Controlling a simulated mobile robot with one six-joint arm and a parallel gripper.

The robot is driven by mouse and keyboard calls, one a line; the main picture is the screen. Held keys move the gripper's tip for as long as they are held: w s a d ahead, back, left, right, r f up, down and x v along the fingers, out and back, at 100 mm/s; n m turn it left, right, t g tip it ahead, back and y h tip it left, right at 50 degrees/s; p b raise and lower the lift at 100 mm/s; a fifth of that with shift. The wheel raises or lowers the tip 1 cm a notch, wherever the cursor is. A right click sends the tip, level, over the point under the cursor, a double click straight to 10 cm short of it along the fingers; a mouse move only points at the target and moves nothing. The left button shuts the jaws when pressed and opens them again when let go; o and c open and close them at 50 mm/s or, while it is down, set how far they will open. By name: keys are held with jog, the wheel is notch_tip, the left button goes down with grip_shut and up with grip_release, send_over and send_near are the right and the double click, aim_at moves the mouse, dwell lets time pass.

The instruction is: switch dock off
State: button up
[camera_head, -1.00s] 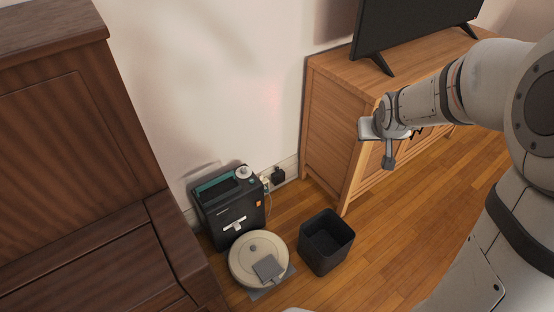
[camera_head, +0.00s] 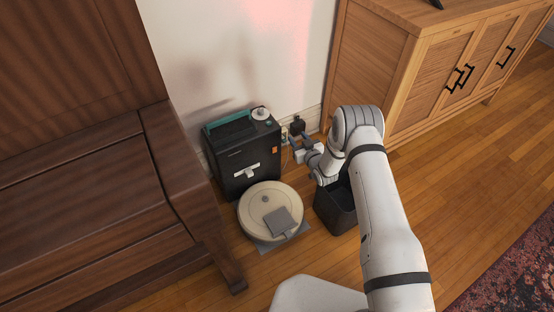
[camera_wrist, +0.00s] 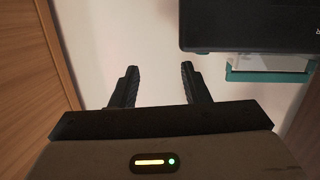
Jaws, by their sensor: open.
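The dock (camera_head: 238,160) is a black box with a teal-rimmed top, standing against the wall in the head view. The dock (camera_wrist: 245,28) shows there at the upper right, switch not visible.
A black bin (camera_head: 334,208) stands below my arm, partly hidden by it. A wall plug (camera_head: 297,124) is behind my gripper. A wooden cabinet (camera_head: 372,65) stands at the right and a dark wooden piece (camera_head: 80,185) at the left.

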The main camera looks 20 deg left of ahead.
aim_at(275, 148)
jog(key=s+a+f+y+b, duration=0.25)
jog(key=s+f, duration=0.35)
jog(key=f, duration=0.4)
jog(key=shift+n, duration=0.5)
jog(key=b+x, duration=0.2)
jog(key=x, duration=0.4)
jog(key=shift+w+a, duration=0.2)
jog(key=shift+a, duration=0.05)
jog(key=shift+w+a, duration=0.35)
jog(key=shift+a, duration=0.05)
